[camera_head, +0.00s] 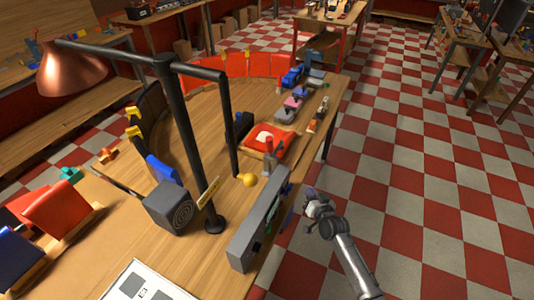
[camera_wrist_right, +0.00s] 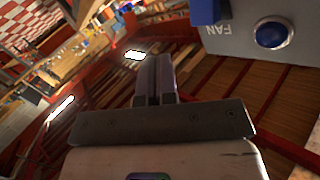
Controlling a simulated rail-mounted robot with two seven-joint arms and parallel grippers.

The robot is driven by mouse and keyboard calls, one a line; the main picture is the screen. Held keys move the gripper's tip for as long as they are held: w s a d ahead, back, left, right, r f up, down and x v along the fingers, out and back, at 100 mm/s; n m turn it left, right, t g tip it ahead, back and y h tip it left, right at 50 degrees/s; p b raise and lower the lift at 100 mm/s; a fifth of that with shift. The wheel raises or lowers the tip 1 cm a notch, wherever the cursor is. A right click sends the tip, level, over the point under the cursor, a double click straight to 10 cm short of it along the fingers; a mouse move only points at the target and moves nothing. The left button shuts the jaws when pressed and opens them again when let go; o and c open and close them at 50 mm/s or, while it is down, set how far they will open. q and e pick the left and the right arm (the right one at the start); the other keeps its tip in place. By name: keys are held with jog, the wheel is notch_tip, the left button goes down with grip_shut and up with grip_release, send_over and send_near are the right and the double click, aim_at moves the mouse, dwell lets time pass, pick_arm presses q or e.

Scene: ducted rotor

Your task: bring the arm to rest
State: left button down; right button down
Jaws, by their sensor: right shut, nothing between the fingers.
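My right arm comes in from the bottom right of the head view. Its gripper (camera_head: 308,195) is just right of the table's edge, over the checkered floor, beside a tall grey panel box (camera_head: 250,235). In the right wrist view the two fingers (camera_wrist_right: 153,75) are together, with nothing between them. A grey panel (camera_wrist_right: 240,40) marked FAN, with a round blue button (camera_wrist_right: 272,33), shows at the upper right there, apart from the fingers. My left gripper is not in view.
A black lamp stand (camera_head: 185,130) with a copper shade (camera_head: 72,70) rises from the wooden table. A yellow ball (camera_head: 249,180), a red tray (camera_head: 250,150) and a grey speaker-like box (camera_head: 168,207) are on the table. The floor (camera_head: 430,170) right of it is clear.

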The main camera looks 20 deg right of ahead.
notch_tip(320, 180, down, 3)
jog(key=s+a+n+g+y, duration=0.2)
jog(key=a+g, duration=0.1)
jog(key=g, duration=0.1)
jog(key=s+a+r+n+g, duration=0.4)
jog(key=s+a+r, duration=0.3)
jog(key=s+r, duration=0.3)
jog(key=s+a+f+g, duration=0.2)
jog(key=s+a, duration=0.1)
jog(key=s, duration=0.6)
jog(key=s+a+f+n+g+p, duration=0.1)
jog(key=s+a+f, duration=0.1)
jog(key=s, duration=0.8)
jog(key=s+a+f+g, duration=0.1)
jog(key=s+a+g, duration=0.15)
jog(key=s, duration=0.65)
notch_tip(320, 180, up, 22)
jog(key=t+p, duration=0.1)
jog(key=p, duration=2.1)
jog(key=shift+w, duration=0.3)
